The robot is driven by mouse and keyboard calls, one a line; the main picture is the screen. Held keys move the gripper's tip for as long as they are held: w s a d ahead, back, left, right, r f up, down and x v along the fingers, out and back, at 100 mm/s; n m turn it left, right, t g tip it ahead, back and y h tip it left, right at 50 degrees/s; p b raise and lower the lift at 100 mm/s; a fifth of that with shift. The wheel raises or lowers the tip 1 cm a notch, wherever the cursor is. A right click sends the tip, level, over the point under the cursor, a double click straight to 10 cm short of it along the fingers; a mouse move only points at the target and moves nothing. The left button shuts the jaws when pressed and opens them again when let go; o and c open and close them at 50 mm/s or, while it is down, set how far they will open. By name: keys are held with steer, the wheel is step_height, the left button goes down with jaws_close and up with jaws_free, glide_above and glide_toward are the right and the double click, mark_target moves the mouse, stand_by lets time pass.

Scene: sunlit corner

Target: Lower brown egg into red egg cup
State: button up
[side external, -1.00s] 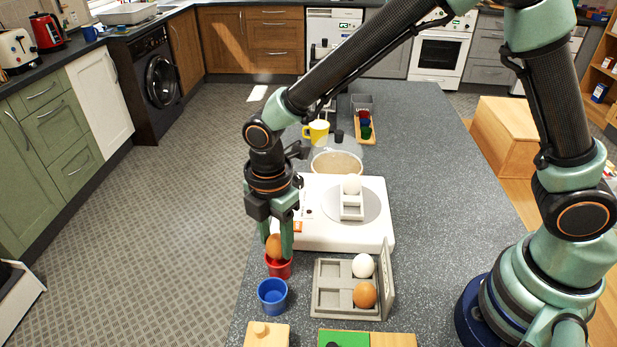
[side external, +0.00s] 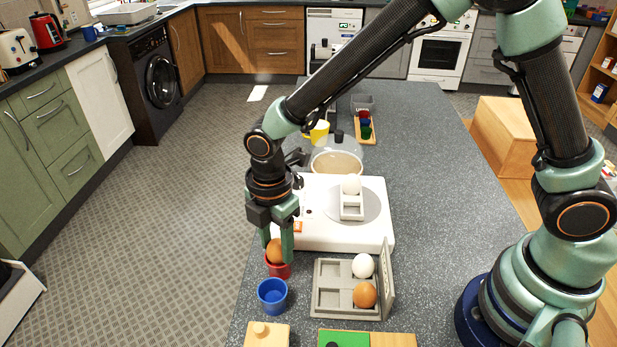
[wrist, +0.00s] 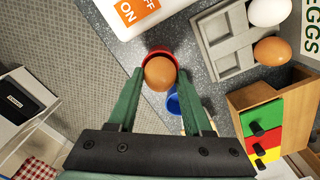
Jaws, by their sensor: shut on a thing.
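My gripper (side external: 276,249) points down over the red egg cup (side external: 279,271), its green fingers on either side of a brown egg (side external: 275,251). It is shut on the egg. The egg sits at the mouth of the cup, its lower part hidden by the rim. In the wrist view the egg (wrist: 160,73) lies between the fingertips, and the red rim (wrist: 161,52) shows around its far side. I cannot tell whether the egg rests on the bottom of the cup.
A blue cup (side external: 272,295) stands just in front of the red one. To the right is a grey egg tray (side external: 330,303) with a white egg (side external: 362,265) and another brown egg (side external: 365,295). A white scale (side external: 311,237) holding a white egg (side external: 351,185) stands behind.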

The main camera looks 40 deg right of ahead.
mark_target(276, 241)
steer(key=shift+f, duration=0.4)
stand_by(0.3)
steer(key=o, duration=0.9)
step_height(276, 241, up, 11)
steer(key=shift+r, duration=0.1)
steer(key=s+d+r+m+t, duration=0.2)
steer(key=d+r+m, duration=0.1)
steer(key=d+m, duration=0.3)
steer(key=s+d+r+m+t, duration=0.1)
steer(key=s+d+r+m, duration=0.1)
steer(key=d+m, duration=0.5)
steer(key=s+d+r+m+t, duration=0.2)
steer(key=d+r+m, duration=0.1)
steer(key=d+m, duration=0.4)
steer(key=shift+s+d+r+t, duration=0.15)
steer(key=shift+d+r, duration=0.05)
steer(key=shift+d, duration=0.3)
steer(key=shift+s+d+r+t, duration=0.1)
steer(key=shift+d+r+t, duration=0.1)
steer(key=shift+d, duration=0.25)
